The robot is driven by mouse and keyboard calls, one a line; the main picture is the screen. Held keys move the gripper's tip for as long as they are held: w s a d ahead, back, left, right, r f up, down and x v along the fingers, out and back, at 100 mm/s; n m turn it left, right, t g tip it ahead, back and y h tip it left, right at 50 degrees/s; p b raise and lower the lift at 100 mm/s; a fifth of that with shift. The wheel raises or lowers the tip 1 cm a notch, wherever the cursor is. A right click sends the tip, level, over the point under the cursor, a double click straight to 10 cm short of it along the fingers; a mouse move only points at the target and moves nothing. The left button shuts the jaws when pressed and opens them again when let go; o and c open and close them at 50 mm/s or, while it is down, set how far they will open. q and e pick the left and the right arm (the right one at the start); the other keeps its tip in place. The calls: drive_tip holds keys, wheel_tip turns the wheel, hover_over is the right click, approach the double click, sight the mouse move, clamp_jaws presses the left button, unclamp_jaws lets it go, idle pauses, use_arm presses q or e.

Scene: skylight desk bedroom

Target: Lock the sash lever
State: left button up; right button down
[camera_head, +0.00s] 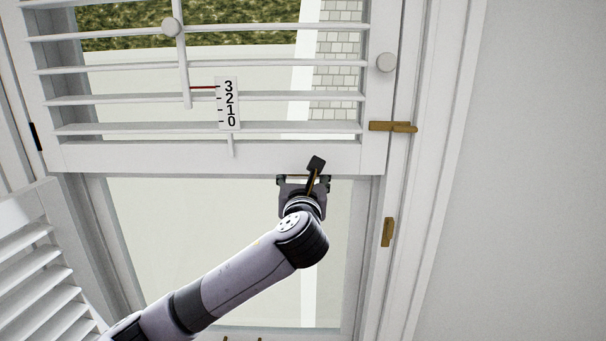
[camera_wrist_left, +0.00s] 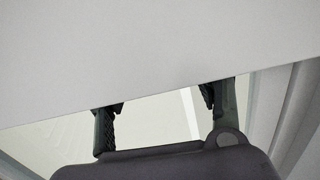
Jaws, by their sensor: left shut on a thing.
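My left gripper (camera_head: 304,180) is at the bottom edge of the white louvred shutter panel (camera_head: 210,158), near its right end. In the left wrist view, its two dark fingers (camera_wrist_left: 158,112) stand well apart. Their tips pass out of sight behind the panel's white face (camera_wrist_left: 140,50). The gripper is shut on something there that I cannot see. I cannot make out the sash lever for certain; it may be hidden by the panel or the gripper. My right gripper is not in view.
A brass latch (camera_head: 392,127) sits at the panel's right edge, with a brass fitting (camera_head: 387,232) lower on the frame. A numbered scale (camera_head: 228,103) hangs on the louvres. A second shutter (camera_head: 35,270) is at lower left. The glass below the panel is uncovered.

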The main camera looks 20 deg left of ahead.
use_arm(q)
drive_tip(key=shift+n, duration=0.4)
drive_tip(key=o, duration=1.1)
drive_tip(key=shift+d, duration=0.1)
drive_tip(key=v, duration=1.2)
drive_tip(key=shift+r, duration=0.1)
